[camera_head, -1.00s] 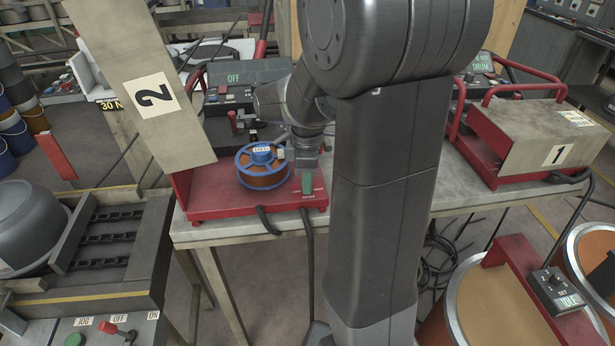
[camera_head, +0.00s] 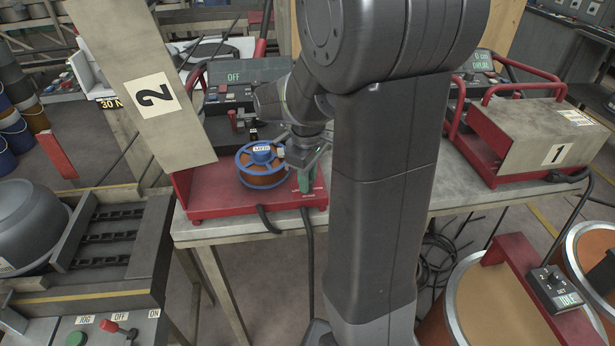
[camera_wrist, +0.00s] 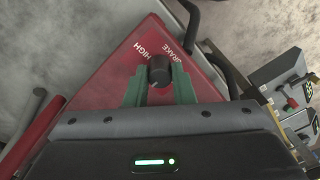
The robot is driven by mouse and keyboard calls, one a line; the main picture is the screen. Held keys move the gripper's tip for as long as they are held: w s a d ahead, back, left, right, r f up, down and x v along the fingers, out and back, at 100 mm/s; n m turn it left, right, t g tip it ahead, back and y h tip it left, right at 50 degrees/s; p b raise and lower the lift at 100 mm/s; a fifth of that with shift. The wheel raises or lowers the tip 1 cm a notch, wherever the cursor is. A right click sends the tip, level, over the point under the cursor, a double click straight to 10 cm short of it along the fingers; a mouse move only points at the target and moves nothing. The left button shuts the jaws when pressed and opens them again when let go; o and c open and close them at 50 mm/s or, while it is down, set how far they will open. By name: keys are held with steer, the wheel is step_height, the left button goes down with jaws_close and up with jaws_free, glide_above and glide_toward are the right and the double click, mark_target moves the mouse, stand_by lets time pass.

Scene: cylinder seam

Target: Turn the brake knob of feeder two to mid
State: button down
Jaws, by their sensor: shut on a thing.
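Feeder two is the red base (camera_head: 225,203) on the table in the head view, with an open cover marked 2 (camera_head: 150,92) and a blue-rimmed spool of orange wire (camera_head: 262,170). In the wrist view the dark round brake knob (camera_wrist: 159,70) stands on the red panel (camera_wrist: 118,72), near the printed words HIGH and BRAKE. My gripper (camera_wrist: 159,80), with green fingers, is shut on the knob, one finger on each side. My gripper (camera_head: 305,182) also shows at the base's right end in the head view, where it hides the knob. I cannot read the knob's setting.
Feeder one (camera_head: 525,140), with a closed cover marked 1, stands at the right of the grey table (camera_head: 350,214). Feeder two's box display (camera_head: 234,77) reads OFF. Black cables (camera_head: 308,238) hang over the table's front edge. Large drums (camera_head: 470,308) stand at lower right.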

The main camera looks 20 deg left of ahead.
steer(key=c, duration=1.2)
jaws_free()
steer(key=shift+c, duration=0.2)
steer(key=shift+r, duration=0.1)
step_height(320, 180, up, 14)
steer(key=shift+f, duration=0.25)
step_height(320, 180, down, 14)
steer(key=shift+r, duration=0.15)
steer(key=shift+r, duration=0.15)
